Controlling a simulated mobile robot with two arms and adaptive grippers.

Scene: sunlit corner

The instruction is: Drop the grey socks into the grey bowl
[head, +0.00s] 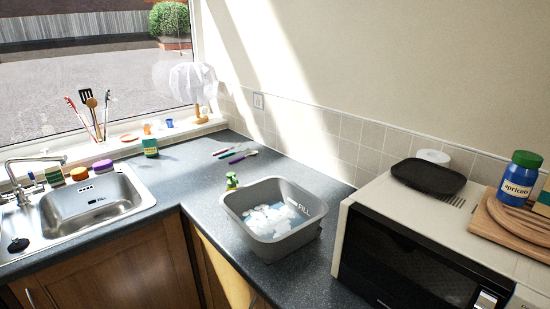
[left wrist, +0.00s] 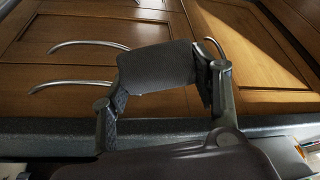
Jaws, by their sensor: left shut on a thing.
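My left gripper (left wrist: 160,76) shows in the left wrist view, shut on a dark grey folded bundle (left wrist: 155,68) that looks like the grey socks. The bundle spans the space between the two fingers, in front of wooden cabinet doors. The grey bowl (head: 247,229), a square-sided tub, stands on the dark counter in the head view. White and pale blue material (head: 268,219) lies inside it. Neither gripper shows in the head view, so the distance from the socks to the bowl cannot be told. My right gripper is in neither view.
A steel sink (head: 95,208) is at the left. A small green bottle (head: 231,181) stands just behind the bowl. A microwave (head: 400,255) stands to its right. Cabinet doors with curved handles (left wrist: 75,84) and the counter edge (left wrist: 50,137) lie near my left gripper.

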